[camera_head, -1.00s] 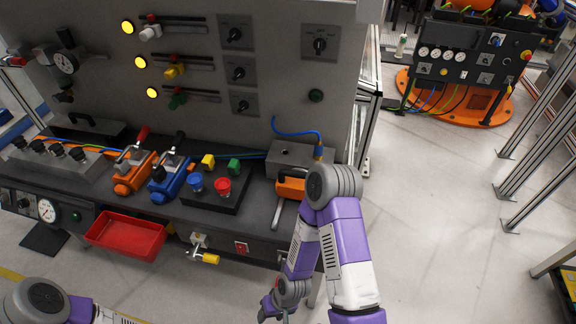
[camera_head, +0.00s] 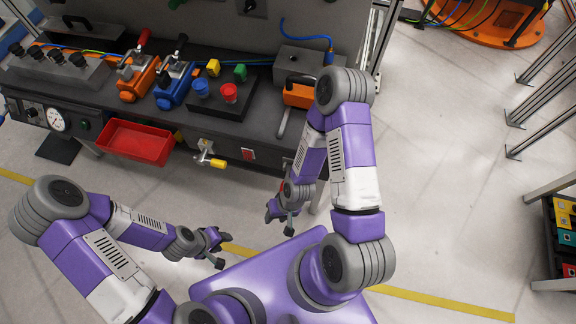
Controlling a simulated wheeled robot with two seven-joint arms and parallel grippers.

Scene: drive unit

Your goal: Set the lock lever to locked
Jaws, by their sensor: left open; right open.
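A lever with a yellow grip (camera_head: 218,163) and a pale metal mount sits on the front face of the workbench; it looks like the lock lever, but no label is readable. Its arm points right and slightly down. My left gripper (camera_head: 220,250) is open and empty, below the lever in the picture and apart from it. My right gripper (camera_head: 280,224) is open and empty, below and to the right of the lever, in front of the bench. Neither gripper touches anything.
A red tray (camera_head: 136,142) juts from the bench front left of the lever. The floor before the bench is clear.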

